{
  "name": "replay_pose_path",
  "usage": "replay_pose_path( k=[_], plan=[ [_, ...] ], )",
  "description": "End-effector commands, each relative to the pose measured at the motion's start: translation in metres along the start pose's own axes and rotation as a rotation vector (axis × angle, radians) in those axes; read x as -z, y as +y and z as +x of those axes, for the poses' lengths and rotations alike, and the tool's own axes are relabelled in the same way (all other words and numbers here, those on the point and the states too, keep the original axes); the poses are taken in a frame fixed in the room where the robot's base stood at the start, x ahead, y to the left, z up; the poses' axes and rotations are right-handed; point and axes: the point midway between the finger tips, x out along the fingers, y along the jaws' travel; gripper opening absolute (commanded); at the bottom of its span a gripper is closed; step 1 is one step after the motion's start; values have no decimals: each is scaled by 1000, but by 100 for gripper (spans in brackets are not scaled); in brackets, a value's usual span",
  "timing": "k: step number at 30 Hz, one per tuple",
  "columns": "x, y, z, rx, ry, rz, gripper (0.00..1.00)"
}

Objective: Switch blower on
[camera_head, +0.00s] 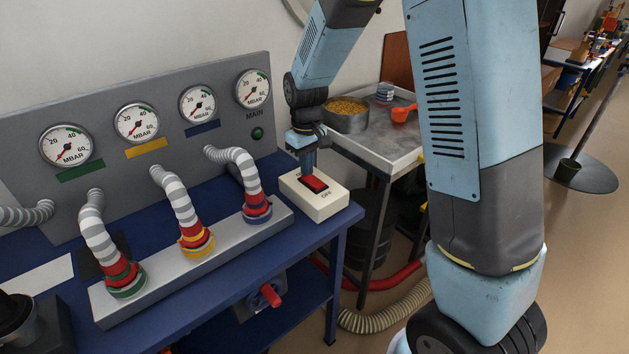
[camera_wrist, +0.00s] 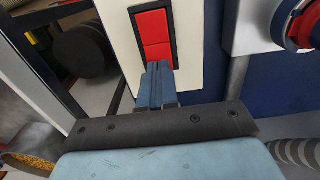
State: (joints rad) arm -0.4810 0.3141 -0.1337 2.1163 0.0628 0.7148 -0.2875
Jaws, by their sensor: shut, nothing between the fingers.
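The blower switch is a red rocker (camera_head: 314,183) in a cream box (camera_head: 320,205) on the right end of the blue bench. The letters on the box are too small to read surely. My gripper (camera_head: 307,170) points down at the rocker with its fingers shut and empty. In the wrist view the red rocker (camera_wrist: 153,30) shows two halves in a dark frame, and my closed fingertips (camera_wrist: 158,68) are at its near end. I cannot tell whether they touch it. The gripper hides part of the rocker in the head view.
A grey panel with several gauges (camera_head: 197,104) and a dark green lamp (camera_head: 257,134) stands behind. Striped hoses (camera_head: 178,200) in coloured collars rise left of the switch box. A metal table (camera_head: 385,150) with a pan of yellow grains (camera_head: 346,113) and a red scoop (camera_head: 402,114) stands beyond.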

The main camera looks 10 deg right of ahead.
Motion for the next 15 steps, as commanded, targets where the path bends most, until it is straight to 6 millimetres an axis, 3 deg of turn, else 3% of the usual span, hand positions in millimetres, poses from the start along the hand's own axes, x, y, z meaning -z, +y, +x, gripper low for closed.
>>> replay_pose_path(
  k=[15],
  plan=[
    [0, 0, 4, 0, -1, 0, 0]
  ],
)
